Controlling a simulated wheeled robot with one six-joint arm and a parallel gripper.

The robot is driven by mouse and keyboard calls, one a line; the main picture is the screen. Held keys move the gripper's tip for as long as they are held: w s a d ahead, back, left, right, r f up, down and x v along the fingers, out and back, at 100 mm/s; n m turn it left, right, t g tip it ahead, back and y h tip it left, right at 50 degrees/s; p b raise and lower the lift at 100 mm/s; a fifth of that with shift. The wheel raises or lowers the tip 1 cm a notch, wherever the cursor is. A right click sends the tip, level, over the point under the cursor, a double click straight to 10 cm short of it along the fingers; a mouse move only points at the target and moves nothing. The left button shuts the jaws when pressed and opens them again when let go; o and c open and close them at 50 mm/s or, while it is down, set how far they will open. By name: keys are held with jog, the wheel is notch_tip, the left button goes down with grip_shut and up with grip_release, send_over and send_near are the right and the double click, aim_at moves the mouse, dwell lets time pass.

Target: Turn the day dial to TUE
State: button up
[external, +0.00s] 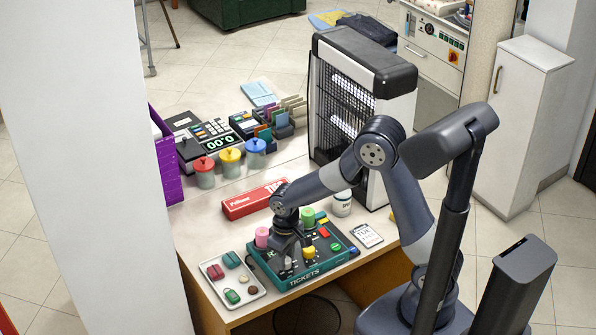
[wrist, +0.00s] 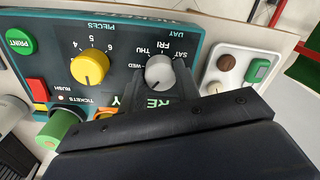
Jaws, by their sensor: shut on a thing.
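The day dial (wrist: 159,72) is a grey round knob on the teal ticket panel (wrist: 125,42). In the wrist view the panel is upside down, and WED, THU, FRI and SAT show around the dial. I cannot clearly read which day its pointer marks. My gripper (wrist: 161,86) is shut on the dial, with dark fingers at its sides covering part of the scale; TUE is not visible. In the external view my gripper (external: 286,259) reaches down onto the panel (external: 332,267), and mostly hides the dial. A card (external: 366,235) beside the panel appears to read TUE.
The yellow pieces knob (wrist: 90,67) is close beside the dial. A green-topped peg (wrist: 62,125) and a red button (wrist: 37,90) are near it. A white tray (external: 252,294) with small items lies left of the panel. A red box (external: 254,198) lies behind.

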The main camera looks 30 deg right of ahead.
aim_at(287, 259)
jog(key=shift+m, duration=1.1)
jog(key=o, duration=1)
jog(key=shift+r, duration=0.15)
jog(key=r, duration=1)
jog(key=shift+d+r, duration=0.2)
jog(key=shift+r, duration=0.05)
